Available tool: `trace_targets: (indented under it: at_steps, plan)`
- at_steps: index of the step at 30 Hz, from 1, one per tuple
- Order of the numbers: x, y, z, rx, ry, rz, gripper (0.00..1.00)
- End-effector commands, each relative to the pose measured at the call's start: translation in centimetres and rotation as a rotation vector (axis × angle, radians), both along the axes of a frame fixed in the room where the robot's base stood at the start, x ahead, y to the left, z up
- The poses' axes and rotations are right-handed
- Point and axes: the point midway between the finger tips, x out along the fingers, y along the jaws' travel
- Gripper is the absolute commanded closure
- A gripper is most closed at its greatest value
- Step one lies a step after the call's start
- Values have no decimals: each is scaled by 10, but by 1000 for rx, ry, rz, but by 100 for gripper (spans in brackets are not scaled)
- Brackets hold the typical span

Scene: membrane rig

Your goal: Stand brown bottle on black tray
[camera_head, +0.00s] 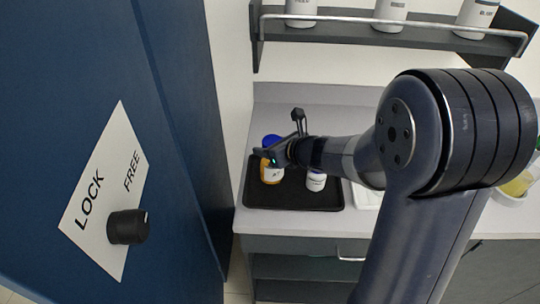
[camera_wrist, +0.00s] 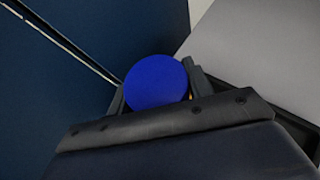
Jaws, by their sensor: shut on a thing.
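The brown bottle (camera_head: 271,173) has an amber body, a pale label and a blue cap. It looks upright at the left part of the black tray (camera_head: 315,200). I cannot tell whether its base touches the tray. My gripper (camera_head: 272,157) is shut on the bottle just below the cap, coming from the right. In the wrist view the blue cap (camera_wrist: 156,82) sits between my two fingers (camera_wrist: 158,97), with the bottle's body almost wholly hidden below it.
A white bottle (camera_head: 316,181) stands on the tray, right of the brown bottle. A blue panel (camera_head: 180,120) with a black knob (camera_head: 127,227) rises close at the left. A shelf (camera_head: 330,38) with white containers hangs above. The counter behind the tray is clear.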

Motion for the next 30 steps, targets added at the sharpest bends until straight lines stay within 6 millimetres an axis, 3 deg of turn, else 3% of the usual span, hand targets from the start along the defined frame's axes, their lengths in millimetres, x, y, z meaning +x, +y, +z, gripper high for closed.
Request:
trace_targets:
  at_steps: [1, 4, 17, 18, 25, 30]
  plan:
    - [0, 0, -12, 2, 5, 0, 87]
    - [0, 0, -22, 1, 3, 1, 87]
    - [0, 0, -27, 1, 0, 1, 87]
    - [0, 0, -26, 0, 0, 1, 48]
    - [0, 0, -26, 0, 1, 1, 30]
    - [0, 0, -26, 0, 1, 1, 29]
